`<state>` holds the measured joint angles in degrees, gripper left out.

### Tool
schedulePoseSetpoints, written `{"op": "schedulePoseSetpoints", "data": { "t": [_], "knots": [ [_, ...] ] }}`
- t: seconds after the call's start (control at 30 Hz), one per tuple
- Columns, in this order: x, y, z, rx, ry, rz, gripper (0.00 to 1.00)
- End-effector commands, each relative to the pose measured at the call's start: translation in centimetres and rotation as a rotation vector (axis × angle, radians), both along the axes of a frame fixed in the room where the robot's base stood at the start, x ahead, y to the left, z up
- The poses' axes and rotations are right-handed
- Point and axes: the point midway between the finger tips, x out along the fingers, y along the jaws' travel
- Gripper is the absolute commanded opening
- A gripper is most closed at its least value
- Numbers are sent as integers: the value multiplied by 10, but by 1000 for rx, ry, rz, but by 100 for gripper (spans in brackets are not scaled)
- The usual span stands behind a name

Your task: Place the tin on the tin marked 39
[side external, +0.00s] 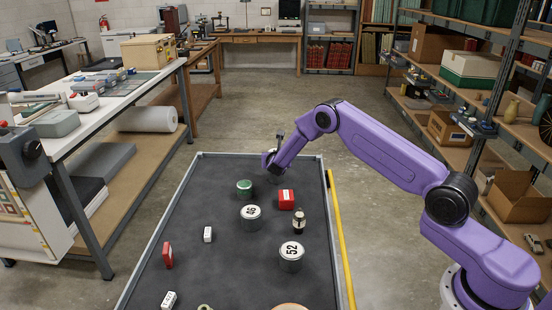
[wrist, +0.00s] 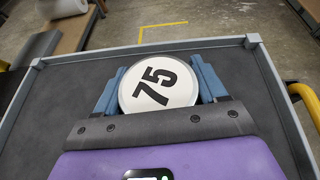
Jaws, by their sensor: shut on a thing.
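A round tin (wrist: 157,88) with a white lid marked 75 sits between the two blue fingers of my gripper (wrist: 159,72) in the wrist view. The gripper is shut on it. In the side view my gripper (side external: 273,165) is over the far part of the dark table; the held tin is hard to make out there. A grey tin marked 52 (side external: 291,260) stands nearer the camera. Another grey tin (side external: 251,223) stands near the middle; its tilted number is not clearly readable. I cannot make out a 39 on any lid.
A green round container (side external: 244,189), a red box (side external: 286,199) and a dark bottle (side external: 299,222) stand near the tins. The grey table rim (side external: 151,238) is raised. The left far surface is clear.

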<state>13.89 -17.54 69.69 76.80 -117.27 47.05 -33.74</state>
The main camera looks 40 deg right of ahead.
Motion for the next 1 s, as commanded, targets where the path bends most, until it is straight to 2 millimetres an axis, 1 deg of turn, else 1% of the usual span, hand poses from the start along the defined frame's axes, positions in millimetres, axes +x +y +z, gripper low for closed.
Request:
{"op": "schedulePoseSetpoints", "data": {
  "t": [0.07, 0.43, 0.47, 0.5, 0.53, 0.8, 0.9, 1.0],
  "knots": [
    [0, 0, -4, -1, -1, 0, 38],
    [0, 0, -7, -1, -2, 0, 38],
    [0, 0, -7, 0, -1, 0, 77],
    [0, 0, -7, 0, -1, 0, 90],
    [0, 0, -7, 0, -1, 0, 96],
    [0, 0, -7, 0, -1, 0, 96],
    [0, 0, -3, 0, -1, 0, 96],
    [-5, 5, -1, 0, 0, 1, 96]
  ]
}}
